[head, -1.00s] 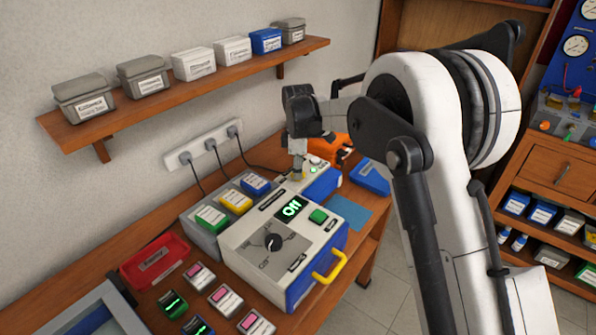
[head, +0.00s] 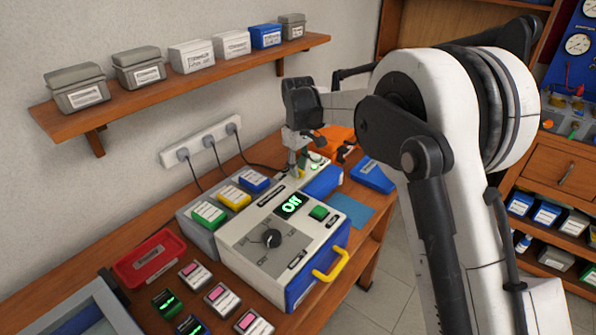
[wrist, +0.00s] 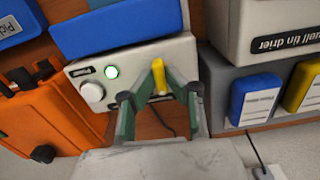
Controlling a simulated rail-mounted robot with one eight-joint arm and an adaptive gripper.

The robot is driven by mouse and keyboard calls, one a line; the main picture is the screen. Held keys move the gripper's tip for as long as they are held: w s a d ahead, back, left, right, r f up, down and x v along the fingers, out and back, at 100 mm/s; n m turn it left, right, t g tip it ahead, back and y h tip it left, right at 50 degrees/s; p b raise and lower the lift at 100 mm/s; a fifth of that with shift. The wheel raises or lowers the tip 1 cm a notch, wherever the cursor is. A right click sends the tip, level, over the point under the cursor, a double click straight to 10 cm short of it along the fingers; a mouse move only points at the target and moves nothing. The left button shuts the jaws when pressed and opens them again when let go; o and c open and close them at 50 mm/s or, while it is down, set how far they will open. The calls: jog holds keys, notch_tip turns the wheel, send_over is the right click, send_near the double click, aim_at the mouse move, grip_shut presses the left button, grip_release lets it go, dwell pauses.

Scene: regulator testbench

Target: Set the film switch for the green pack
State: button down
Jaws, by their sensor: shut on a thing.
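The green pack (head: 208,214) sits with a yellow pack (head: 235,198) and a blue pack (head: 254,182) on a grey rack behind the large machine. I take the lever to be the film switch. My gripper (wrist: 158,90) has its fingers closed around the lever, pointing down at the panel; it also shows in the head view (head: 297,172). The lever's exact setting is unclear.
The tin drier (head: 270,255) has a dark dial, a lit green display and a yellow handle. An orange case (wrist: 40,110) lies close beside the small box. A red tray (head: 148,258) and several small packs lie at the front left. A shelf of tubs (head: 180,78) hangs above.

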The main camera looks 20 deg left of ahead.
aim_at(299, 169)
jog(key=m+b, duration=0.1)
jog(key=m, duration=0.5)
jog(key=shift+b, duration=0.3)
dwell(0.4)
jog(key=c, duration=1.8)
grip_release()
jog(key=shift+r, duration=0.15)
notch_tip(299, 169, up, 12)
jog(key=shift+f, duration=0.1)
jog(key=shift+d, duration=0.1)
